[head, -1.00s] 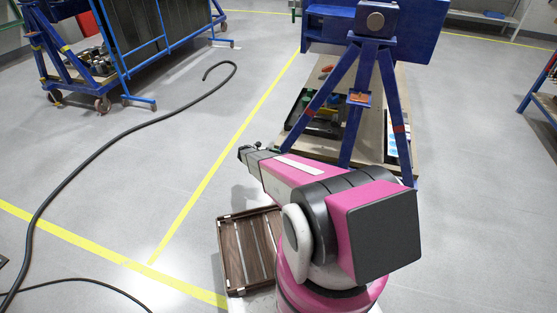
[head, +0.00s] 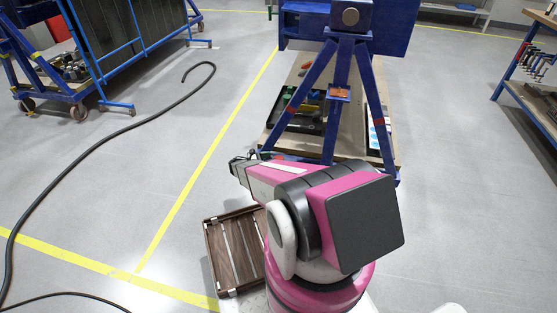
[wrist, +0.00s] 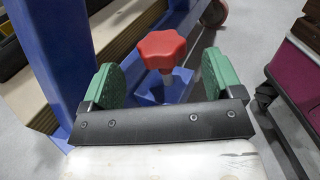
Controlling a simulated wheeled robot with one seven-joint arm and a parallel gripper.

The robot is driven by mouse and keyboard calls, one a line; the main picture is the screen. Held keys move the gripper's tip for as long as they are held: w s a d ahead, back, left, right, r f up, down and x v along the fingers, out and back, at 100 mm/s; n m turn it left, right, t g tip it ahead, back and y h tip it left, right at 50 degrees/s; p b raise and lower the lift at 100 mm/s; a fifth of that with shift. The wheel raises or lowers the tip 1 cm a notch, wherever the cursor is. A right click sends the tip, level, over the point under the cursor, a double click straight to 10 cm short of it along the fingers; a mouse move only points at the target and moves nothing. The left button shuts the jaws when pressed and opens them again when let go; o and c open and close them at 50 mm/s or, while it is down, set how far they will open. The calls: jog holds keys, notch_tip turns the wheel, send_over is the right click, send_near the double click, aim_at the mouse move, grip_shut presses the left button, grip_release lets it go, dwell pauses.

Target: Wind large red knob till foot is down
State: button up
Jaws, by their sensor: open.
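The large red knob (wrist: 161,50) is star-shaped and sits on a metal stem at the blue frame (wrist: 60,60) in the wrist view. My gripper (wrist: 163,75) is open, with a green pad to the left and one to the right of the knob. The knob appears between the pads but a little beyond them, with gaps on both sides and no contact visible. The foot below the stem is hidden behind the gripper body. In the head view the blue rotary jig (head: 338,100) stands ahead of my pink arm; I cannot make out the red knob there.
A wooden slatted crate (head: 232,250) lies on the floor left of my arm. A black hose (head: 110,135) runs across the floor at left. A blue rack on casters (head: 75,113) stands back left, and a bench (head: 535,110) at right. Floor left of the jig is mostly clear.

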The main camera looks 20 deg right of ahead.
aim_at(279, 158)
jog(key=d, duration=0.5)
jog(key=shift+s+d, duration=0.3)
jog(key=shift+d, duration=0.05)
jog(key=c, duration=0.8)
